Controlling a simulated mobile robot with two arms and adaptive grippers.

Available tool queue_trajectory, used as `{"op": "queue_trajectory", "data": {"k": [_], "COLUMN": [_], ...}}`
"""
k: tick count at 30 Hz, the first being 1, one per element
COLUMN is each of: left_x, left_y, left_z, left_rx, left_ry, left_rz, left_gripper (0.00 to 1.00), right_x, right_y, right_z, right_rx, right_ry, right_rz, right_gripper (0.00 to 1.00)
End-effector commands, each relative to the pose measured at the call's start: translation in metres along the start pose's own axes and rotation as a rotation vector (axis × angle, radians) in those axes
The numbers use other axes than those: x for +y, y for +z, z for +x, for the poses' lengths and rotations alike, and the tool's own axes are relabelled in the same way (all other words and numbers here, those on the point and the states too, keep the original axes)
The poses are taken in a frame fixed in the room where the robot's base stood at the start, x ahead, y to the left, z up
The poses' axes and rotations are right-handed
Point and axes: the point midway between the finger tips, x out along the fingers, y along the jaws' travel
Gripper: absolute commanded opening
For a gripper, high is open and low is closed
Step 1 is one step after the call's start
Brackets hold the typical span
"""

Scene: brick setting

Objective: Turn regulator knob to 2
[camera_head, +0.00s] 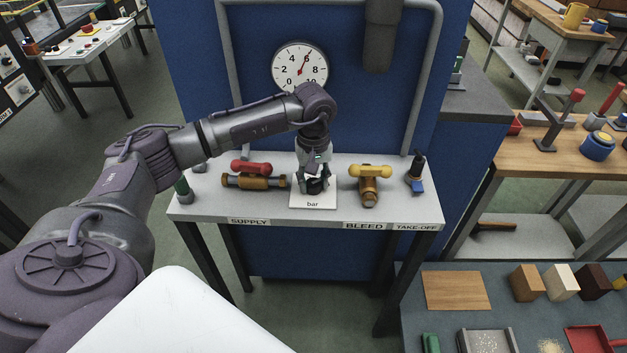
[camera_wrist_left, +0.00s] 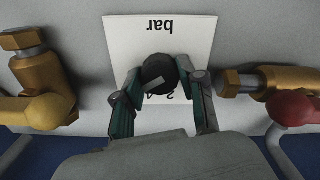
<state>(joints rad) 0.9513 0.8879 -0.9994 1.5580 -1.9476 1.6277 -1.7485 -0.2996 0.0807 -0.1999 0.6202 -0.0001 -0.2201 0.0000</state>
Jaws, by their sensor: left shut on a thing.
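The dark regulator knob (camera_head: 316,187) stands on a white plate marked "bar" (camera_head: 314,203) in the middle of the grey bench. It also shows in the left wrist view as a round black top (camera_wrist_left: 159,72). My left gripper (camera_head: 314,178) comes down on the knob from above, its fingers shut on both sides of it. In the left wrist view the gripper (camera_wrist_left: 160,90) hides much of the scale, so the knob's setting cannot be read. The round gauge (camera_head: 300,67) behind has its needle pointing up and slightly right, near 6. My right gripper is not in view.
A red-handled brass valve (camera_head: 254,181) stands left of the knob, a yellow-handled one (camera_head: 369,184) to the right. A blue fitting (camera_head: 416,183) and a green one (camera_head: 183,188) sit at the bench's ends. A blue panel (camera_head: 255,120) rises behind.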

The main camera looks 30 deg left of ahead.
Motion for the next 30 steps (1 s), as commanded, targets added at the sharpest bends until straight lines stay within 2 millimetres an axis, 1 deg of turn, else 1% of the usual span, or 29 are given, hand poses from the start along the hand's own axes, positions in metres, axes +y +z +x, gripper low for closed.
{"op": "queue_trajectory", "data": {"k": [8,18,30], "left_x": [0.0,0.0,0.0], "left_y": [0.0,-0.001,0.0], "left_z": [0.001,0.001,0.0], "left_rx": [0.0,0.0,0.0], "left_ry": [0.001,0.002,0.002], "left_rz": [-0.16,-0.476,-0.855], "left_gripper": [0.05,0.05,0.05], "right_x": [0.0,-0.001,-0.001], "right_y": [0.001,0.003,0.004], "right_z": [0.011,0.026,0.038], "right_rx": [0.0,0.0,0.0], "right_ry": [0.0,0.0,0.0], "right_rz": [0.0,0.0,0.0], "right_gripper": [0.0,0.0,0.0]}}
